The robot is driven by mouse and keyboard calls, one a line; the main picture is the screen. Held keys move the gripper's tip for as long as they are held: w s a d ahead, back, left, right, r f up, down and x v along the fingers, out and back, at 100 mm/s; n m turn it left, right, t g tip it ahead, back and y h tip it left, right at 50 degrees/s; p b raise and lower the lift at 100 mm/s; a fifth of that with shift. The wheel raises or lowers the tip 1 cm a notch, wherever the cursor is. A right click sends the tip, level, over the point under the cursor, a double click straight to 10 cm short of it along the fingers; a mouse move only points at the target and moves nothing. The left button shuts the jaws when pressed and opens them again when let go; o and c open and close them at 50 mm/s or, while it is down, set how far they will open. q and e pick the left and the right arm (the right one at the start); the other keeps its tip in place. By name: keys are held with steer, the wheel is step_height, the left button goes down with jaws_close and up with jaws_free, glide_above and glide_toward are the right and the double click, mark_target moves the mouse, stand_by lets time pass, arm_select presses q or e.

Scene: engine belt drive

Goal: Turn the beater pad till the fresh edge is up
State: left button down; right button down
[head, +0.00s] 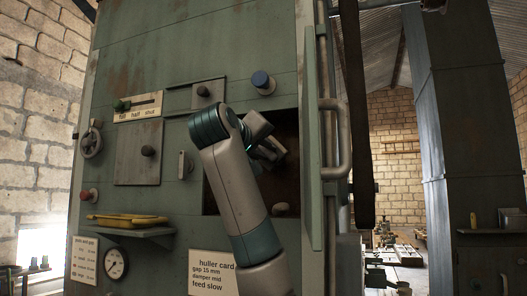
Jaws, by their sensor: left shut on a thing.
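My left gripper (276,150) reaches into the dark opening in the front of the green machine (240,50). It is shut on a small part inside, which I take to be the beater pad. My wrist and fingers hide most of that part, so I cannot tell which of its edges is up. The opening (286,185) has a brown inner wall. My right gripper is not in view.
A green door (314,150) with a grey handle (337,140) stands open at the opening's right side. A shelf (130,232) holds a yellow tool (127,219). A huller card (214,275) hangs below.

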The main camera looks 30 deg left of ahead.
arm_select(q)
steer(key=shift+f, duration=0.1)
steer(key=shift+f+m+b, duration=0.1)
steer(key=shift+m+b, duration=0.8)
steer(key=shift+b, duration=0.3)
steer(key=shift+s+a+m+b, duration=0.1)
steer(key=shift+m+b, duration=1.05)
steer(key=shift+m, duration=0.05)
steer(key=shift+m+b, duration=0.9)
steer(key=shift+m, duration=0.3)
steer(key=shift+r+m+b, duration=0.2)
steer(key=shift+m+b, duration=0.35)
steer(key=shift+m, duration=0.55)
steer(key=c, duration=1.6)
jaws_free()
steer(key=shift+c, duration=0.2)
